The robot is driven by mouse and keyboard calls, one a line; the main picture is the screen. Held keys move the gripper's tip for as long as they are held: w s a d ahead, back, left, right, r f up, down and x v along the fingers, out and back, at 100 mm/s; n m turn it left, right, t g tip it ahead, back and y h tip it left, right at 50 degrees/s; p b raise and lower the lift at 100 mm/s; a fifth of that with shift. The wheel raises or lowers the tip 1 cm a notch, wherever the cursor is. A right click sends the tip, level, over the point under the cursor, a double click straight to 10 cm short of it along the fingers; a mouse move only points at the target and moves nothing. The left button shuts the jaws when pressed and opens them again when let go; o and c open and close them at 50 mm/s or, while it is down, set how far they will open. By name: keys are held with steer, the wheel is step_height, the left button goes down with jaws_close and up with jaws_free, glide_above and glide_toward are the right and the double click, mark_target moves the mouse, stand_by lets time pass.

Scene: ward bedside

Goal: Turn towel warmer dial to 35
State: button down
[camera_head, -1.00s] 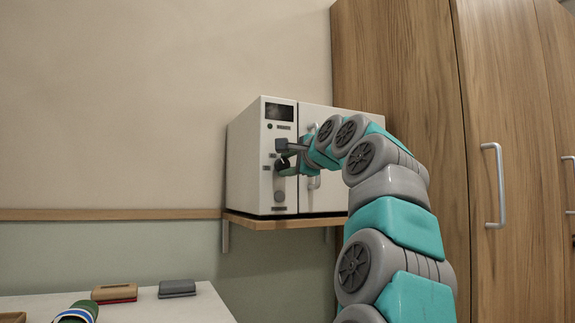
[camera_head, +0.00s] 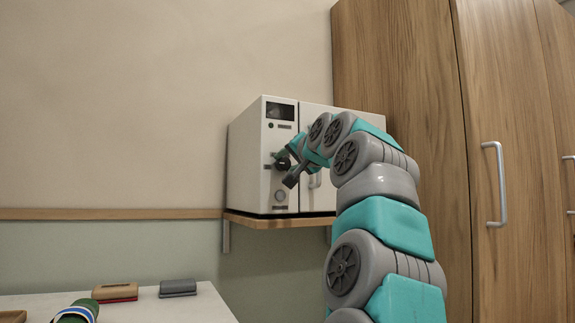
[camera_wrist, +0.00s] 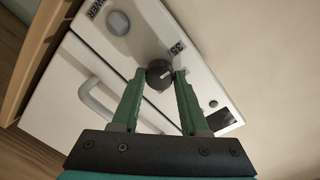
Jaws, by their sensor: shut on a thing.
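The white towel warmer (camera_head: 322,118) stands on a wooden shelf. Its round dark dial (camera_wrist: 159,73) shows in the wrist view, with a small pale mark on its face. A printed 35 (camera_wrist: 178,48) is on the panel beside the dial. My gripper (camera_wrist: 160,78) is shut on the dial, one green finger on each side. In the head view my gripper (camera_head: 284,160) is at the warmer's front panel and largely hides the dial. I cannot tell exactly which number the mark points to.
Below the dial is a round grey button (camera_head: 280,196), and above it a dark display (camera_head: 280,111). The warmer's door handle (camera_wrist: 98,98) is close beside my gripper. A tall wooden wardrobe (camera_head: 400,60) stands right. A table (camera_head: 200,306) with small items is lower left.

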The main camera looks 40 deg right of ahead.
steer(key=shift+w+f+n, duration=0.1)
steer(key=shift+f+n, duration=0.05)
steer(key=shift+n, duration=1.35)
steer(key=shift+c, duration=2.1)
jaws_free()
steer(key=b+v, duration=0.2)
steer(key=v, duration=0.6)
steer(key=shift+a, duration=0.1)
